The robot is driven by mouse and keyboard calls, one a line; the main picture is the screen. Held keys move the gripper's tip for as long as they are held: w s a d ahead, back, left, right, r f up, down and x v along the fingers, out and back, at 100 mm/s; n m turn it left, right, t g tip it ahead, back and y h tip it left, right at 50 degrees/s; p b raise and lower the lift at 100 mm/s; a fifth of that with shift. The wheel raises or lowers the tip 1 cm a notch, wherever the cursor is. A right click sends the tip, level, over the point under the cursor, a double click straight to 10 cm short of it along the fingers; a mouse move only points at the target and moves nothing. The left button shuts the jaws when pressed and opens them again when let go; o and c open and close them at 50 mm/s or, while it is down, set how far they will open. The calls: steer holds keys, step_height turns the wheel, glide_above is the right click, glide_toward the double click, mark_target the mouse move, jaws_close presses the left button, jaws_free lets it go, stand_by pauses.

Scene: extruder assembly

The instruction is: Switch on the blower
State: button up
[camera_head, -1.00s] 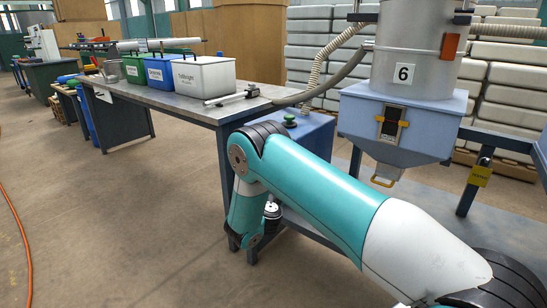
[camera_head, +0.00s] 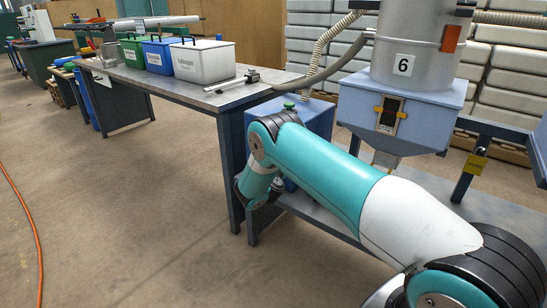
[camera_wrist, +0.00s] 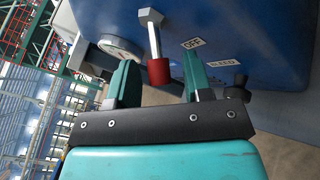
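The blue blower housing (camera_head: 322,125) stands beside the table, partly behind my arm. In the wrist view its blue face (camera_wrist: 250,40) carries a lever with a metal shaft and a red knob (camera_wrist: 159,72). A white label reading OFF (camera_wrist: 192,43) is just right of the lever, and a BLEED label (camera_wrist: 221,65) is farther right. My gripper (camera_wrist: 158,80) is open. In the wrist view the red knob appears between its two teal fingers, with gaps on both sides. I cannot tell the depth between them. The head view does not show the fingers clearly.
A round gauge (camera_wrist: 122,47) is behind the left finger, and a black knob (camera_wrist: 238,88) is beside the right one. The grey hopper marked 6 (camera_head: 405,65) stands at right. The table (camera_head: 215,98) holds several bins. An orange hose (camera_head: 22,215) lies on the floor.

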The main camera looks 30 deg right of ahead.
jaws_close()
steer(key=p, duration=0.1)
steer(key=r+m+g+p, duration=0.1)
steer(key=p, duration=0.1)
steer(key=shift+a+r+y+p, duration=0.15)
steer(key=shift+r+y+p, duration=0.15)
steer(key=shift+y, duration=0.1)
steer(key=r+m+g+y+p, duration=0.1)
steer(key=g+p, duration=0.1)
steer(key=p, duration=0.3)
steer(key=shift+s+a+r+m+y, duration=0.1)
steer(key=shift+r+m+y, duration=0.2)
steer(key=shift+r+y, duration=0.1)
steer(key=r+m+g+y+p, duration=0.1)
steer(key=y+p, duration=0.1)
steer(key=p, duration=0.1)
steer(key=shift+g, duration=0.4)
steer(key=shift+d+r+m+g+y+p, duration=0.15)
steer(key=shift+r+m+g+y+p, duration=0.15)
steer(key=shift+y, duration=0.3)
steer(key=shift+d+r+m+g+y+p, duration=0.15)
steer(key=shift+m+g+y+p, duration=0.2)
steer(key=shift+y, duration=0.25)
steer(key=shift+o, duration=0.4)
jaws_free()
